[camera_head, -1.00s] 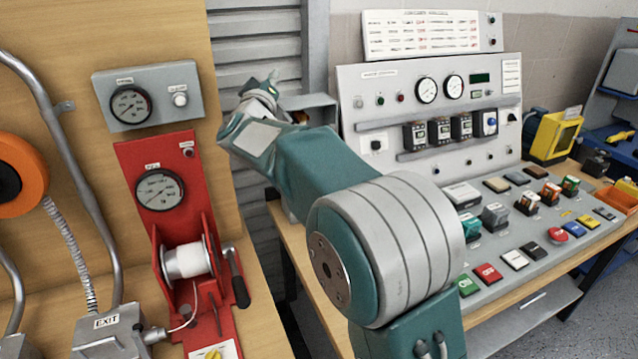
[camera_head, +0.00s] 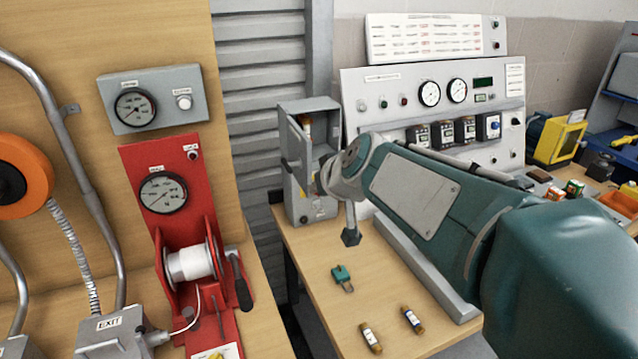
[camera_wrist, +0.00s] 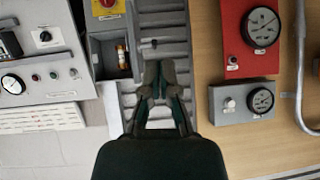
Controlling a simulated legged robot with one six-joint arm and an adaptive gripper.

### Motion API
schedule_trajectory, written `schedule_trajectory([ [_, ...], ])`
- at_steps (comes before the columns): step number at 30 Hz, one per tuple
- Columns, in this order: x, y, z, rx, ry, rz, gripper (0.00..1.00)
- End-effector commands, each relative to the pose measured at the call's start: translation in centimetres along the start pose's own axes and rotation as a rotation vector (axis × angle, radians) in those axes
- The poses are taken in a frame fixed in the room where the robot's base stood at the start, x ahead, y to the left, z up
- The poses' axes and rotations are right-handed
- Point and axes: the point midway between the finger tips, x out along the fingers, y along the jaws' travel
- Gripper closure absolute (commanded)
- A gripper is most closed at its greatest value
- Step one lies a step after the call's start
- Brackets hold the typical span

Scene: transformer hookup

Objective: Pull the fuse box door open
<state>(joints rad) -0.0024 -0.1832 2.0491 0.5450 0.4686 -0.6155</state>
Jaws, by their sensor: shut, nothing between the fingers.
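The fuse box (camera_head: 322,112) is a grey box at the back left of the wooden bench in the head view. Its door (camera_head: 294,143) stands swung out at the left side, and a fuse (camera_head: 306,122) shows inside. In the wrist view, the fuse box (camera_wrist: 96,60) is upper left of centre, with its door (camera_wrist: 134,42) nearly edge-on and a fuse (camera_wrist: 122,57) inside. My gripper (camera_wrist: 161,68) is shut and empty, on the right, outer side of the door there. A gap shows between them. In the head view my arm mostly hides the gripper.
On the bench (camera_head: 315,260) lie a green connector (camera_head: 342,277) and two fuses (camera_head: 370,337). A control panel (camera_head: 440,90) stands right of the fuse box. A red winch panel (camera_head: 165,180) is at the left. Grey shutter slats (camera_head: 258,90) lie behind.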

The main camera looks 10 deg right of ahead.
Motion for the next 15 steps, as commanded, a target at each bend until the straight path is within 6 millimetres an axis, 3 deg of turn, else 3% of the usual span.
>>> schedule_trajectory([
  [3, 2.5, 1.8, 2.6, 0.19, -0.139, -0.089, 1.0],
  [6, 4.2, 2.9, 3.6, 0.326, -0.209, -0.171, 1.0],
  [15, 8.0, 6.8, 4.6, 0.693, -0.286, -0.443, 1.0],
])
